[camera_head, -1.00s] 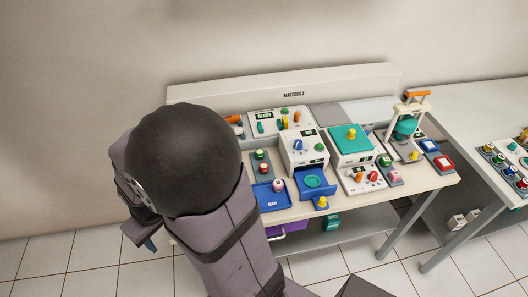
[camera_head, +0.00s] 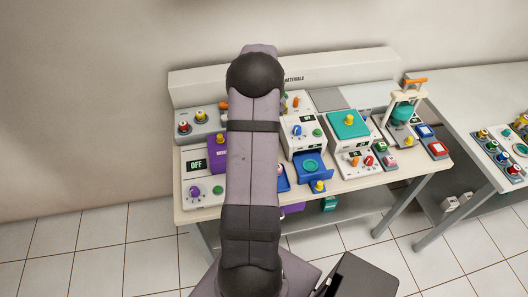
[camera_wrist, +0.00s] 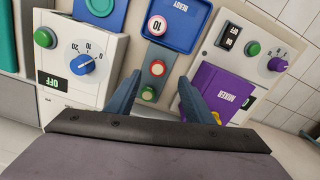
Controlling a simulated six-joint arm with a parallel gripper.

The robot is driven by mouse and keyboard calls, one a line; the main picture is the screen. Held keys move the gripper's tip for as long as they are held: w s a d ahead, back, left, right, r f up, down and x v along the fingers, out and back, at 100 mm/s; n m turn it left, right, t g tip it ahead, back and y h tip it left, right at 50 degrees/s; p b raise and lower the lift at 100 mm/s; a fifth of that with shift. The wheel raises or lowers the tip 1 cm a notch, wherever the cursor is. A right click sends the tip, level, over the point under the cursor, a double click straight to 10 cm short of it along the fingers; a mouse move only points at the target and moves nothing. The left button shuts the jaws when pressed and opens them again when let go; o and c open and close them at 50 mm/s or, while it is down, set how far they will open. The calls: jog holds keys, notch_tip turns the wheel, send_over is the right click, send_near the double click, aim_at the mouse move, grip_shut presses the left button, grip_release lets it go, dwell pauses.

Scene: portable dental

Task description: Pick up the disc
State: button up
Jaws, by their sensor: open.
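Two round pieces could be the disc; I cannot tell which. One is a flat teal round piece (camera_head: 311,166) in the blue drawer of a white unit; it shows partly at the top edge of the wrist view (camera_wrist: 100,5). The other is a small white and pink round piece marked 10 (camera_wrist: 157,26), in a blue tray (camera_wrist: 185,38) marked READY. My gripper (camera_wrist: 159,77) is open and empty. Its fingers are either side of a grey panel with a red and a green button, below the tray in the picture. The head view hides my gripper behind my arm.
A white dial unit (camera_wrist: 84,66) reading OFF is left of my fingers in the wrist view. A purple mixer box (camera_wrist: 217,92) is close by the right finger. The bench is crowded; a press with an orange handle (camera_head: 405,105) stands at its right.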

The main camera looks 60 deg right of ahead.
jog(key=shift+f+p, duration=0.4)
jog(key=shift+f, duration=0.2)
jog(key=shift+d+f+p, duration=0.2)
jog(key=shift+f+p, duration=0.65)
jog(key=shift+f, duration=0.7)
jog(key=shift+d+f+p, duration=0.15)
jog(key=shift+f+p, duration=0.65)
jog(key=shift+f, duration=0.7)
jog(key=shift+c, duration=0.3)
jog(key=c, duration=1.1)
